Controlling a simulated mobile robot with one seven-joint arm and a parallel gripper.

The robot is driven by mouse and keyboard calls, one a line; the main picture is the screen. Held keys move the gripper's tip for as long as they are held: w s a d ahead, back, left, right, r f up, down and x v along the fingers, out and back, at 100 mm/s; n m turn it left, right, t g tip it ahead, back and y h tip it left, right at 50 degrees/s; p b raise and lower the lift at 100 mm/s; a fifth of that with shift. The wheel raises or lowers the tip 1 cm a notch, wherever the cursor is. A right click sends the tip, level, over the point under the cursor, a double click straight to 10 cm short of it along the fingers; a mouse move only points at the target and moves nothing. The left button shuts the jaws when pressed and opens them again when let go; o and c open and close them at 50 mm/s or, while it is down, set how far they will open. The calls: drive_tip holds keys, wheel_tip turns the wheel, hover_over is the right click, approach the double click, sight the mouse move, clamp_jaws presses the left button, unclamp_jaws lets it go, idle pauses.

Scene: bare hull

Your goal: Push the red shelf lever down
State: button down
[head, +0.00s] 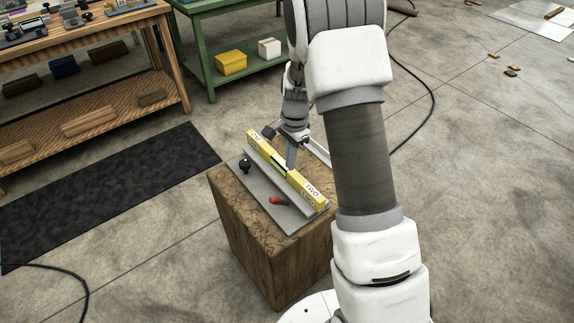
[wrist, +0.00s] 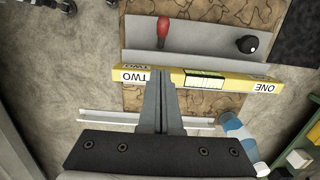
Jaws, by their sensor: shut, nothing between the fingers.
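The red lever (head: 278,201) lies on a grey metal shelf (head: 296,219) on top of a wooden block; in the wrist view, the lever (wrist: 163,32) is near the top. A yellow level (head: 277,165) marked ONE and TWO lies along the shelf; it also crosses the wrist view (wrist: 255,84). A black knob (head: 246,165) is on the shelf, left of the lever in the head view. My gripper (head: 291,166) is shut and empty, pointing down at the level. In the wrist view, its fingertips (wrist: 162,74) overlap the level near TWO. I cannot tell whether they touch it.
The wooden block (head: 270,258) stands on bare concrete. A pale rail (head: 315,149) lies behind the level. In the wrist view, a blue and white object (wrist: 238,137) is at lower right. A wooden bench (head: 160,60) and a green table (head: 205,60) stand behind.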

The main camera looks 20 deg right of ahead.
sight(271, 201)
drive_tip(key=f, duration=0.3)
drive_tip(key=a+f+b, duration=0.1)
drive_tip(key=f, duration=0.2)
drive_tip(key=s+a+f, duration=0.1)
drive_tip(key=f, duration=0.2)
drive_tip(key=shift+a+f, duration=0.1)
drive_tip(key=shift+f, duration=0.1)
drive_tip(key=shift+s+a+f+b, duration=0.2)
drive_tip(key=shift+a+f+b, duration=0.1)
drive_tip(key=shift+a+f, duration=0.25)
